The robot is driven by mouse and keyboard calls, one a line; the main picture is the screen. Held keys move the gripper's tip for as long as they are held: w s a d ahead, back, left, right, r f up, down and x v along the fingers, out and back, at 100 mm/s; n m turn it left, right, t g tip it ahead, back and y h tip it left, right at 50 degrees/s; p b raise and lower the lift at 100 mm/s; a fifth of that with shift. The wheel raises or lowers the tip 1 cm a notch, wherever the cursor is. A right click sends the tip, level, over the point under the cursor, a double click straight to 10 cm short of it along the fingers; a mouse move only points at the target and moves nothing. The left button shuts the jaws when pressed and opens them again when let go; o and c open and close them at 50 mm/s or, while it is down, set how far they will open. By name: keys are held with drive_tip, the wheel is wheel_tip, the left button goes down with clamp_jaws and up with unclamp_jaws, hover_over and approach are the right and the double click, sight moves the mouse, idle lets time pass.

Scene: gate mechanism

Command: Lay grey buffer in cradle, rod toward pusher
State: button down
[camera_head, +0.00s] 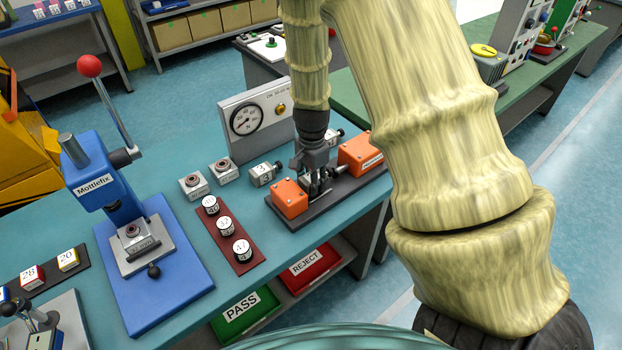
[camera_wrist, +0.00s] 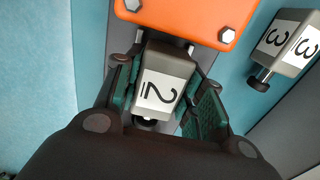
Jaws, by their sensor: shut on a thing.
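The grey buffer (camera_wrist: 165,82), a block with a white label reading 2, is between my gripper's fingers (camera_wrist: 160,105) in the wrist view. My gripper (camera_head: 317,185) is shut on its sides. In the head view my gripper is low between the left orange block (camera_head: 289,198) and the labelled right orange block (camera_head: 361,153), on a dark base (camera_head: 345,192).
A grey buffer marked 3 (camera_head: 263,173) stands close behind the base; it also shows in the wrist view (camera_wrist: 285,42). A gauge panel (camera_head: 250,125) stands behind. A red strip with several numbered cylinders (camera_head: 231,240) and a blue press (camera_head: 150,265) are left.

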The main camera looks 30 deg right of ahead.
drive_tip(key=shift+f, duration=0.15)
drive_tip(key=shift+s, duration=0.2)
drive_tip(key=shift+w+f, duration=0.1)
drive_tip(key=shift+f, duration=0.2)
drive_tip(key=shift+f, duration=0.2)
drive_tip(key=c, duration=0.9)
unclamp_jaws()
drive_tip(key=shift+r, duration=0.1)
wheel_tip(320, 180, up, 13)
drive_tip(key=b, duration=0.2)
